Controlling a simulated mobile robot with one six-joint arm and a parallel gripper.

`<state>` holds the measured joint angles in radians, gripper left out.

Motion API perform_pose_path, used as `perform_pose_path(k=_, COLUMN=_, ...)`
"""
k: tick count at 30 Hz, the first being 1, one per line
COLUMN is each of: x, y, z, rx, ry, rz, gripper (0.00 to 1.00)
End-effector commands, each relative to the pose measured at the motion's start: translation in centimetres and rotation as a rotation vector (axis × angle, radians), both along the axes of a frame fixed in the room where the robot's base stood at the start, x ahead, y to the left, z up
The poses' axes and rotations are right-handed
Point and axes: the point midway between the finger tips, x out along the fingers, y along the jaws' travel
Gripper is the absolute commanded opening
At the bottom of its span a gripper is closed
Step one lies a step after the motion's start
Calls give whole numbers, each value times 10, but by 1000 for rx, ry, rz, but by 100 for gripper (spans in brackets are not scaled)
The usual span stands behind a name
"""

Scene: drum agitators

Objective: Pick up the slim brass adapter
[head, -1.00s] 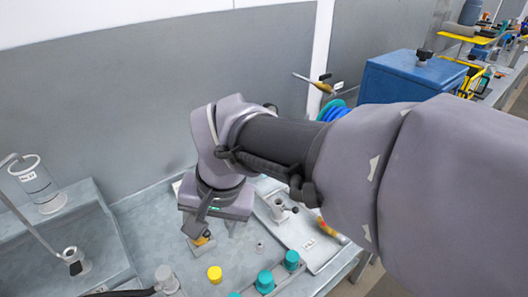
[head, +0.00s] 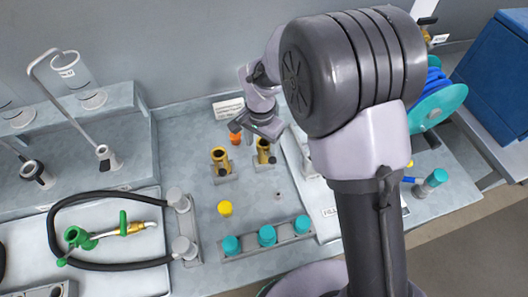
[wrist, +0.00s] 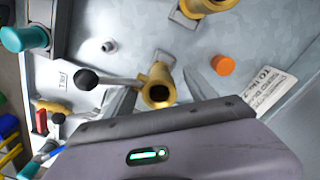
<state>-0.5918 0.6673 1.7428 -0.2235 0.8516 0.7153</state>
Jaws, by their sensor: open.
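Two brass adapters stand upright on grey mounts in the head view. The right one (head: 264,150) looks slimmer than the left one (head: 221,157), and I take it as the slim brass adapter. My gripper (head: 257,137) is open just above and behind the slim one. In the wrist view, the slim adapter (wrist: 158,87) shows its open round top between the open fingers (wrist: 155,98), with a black-knobbed lever (wrist: 88,80) beside it. Contact with the fingers cannot be told. The other adapter (wrist: 207,4) is cut by the top edge.
An orange cap (head: 236,139) stands behind the adapters, near a label card (head: 228,108). A yellow cap (head: 225,208) and a rail with teal caps (head: 267,235) lie in front. A white tray (head: 325,222) is to the right, partly behind my arm.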

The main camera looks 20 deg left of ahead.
Motion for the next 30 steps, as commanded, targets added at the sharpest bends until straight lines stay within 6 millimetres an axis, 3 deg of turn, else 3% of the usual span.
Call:
perform_pose_path(k=8, x=4, y=-3, z=-49, rx=-1, ry=1, rz=-1, gripper=65)
perform_pose_path(k=14, x=4, y=-2, z=-49, rx=1, ry=0, rz=-1, gripper=65)
perform_pose_path(k=24, x=4, y=-2, z=-49, rx=0, ry=0, rz=-1, gripper=0)
perform_pose_path(k=30, x=4, y=-2, z=-49, rx=1, ry=0, rz=-1, gripper=0)
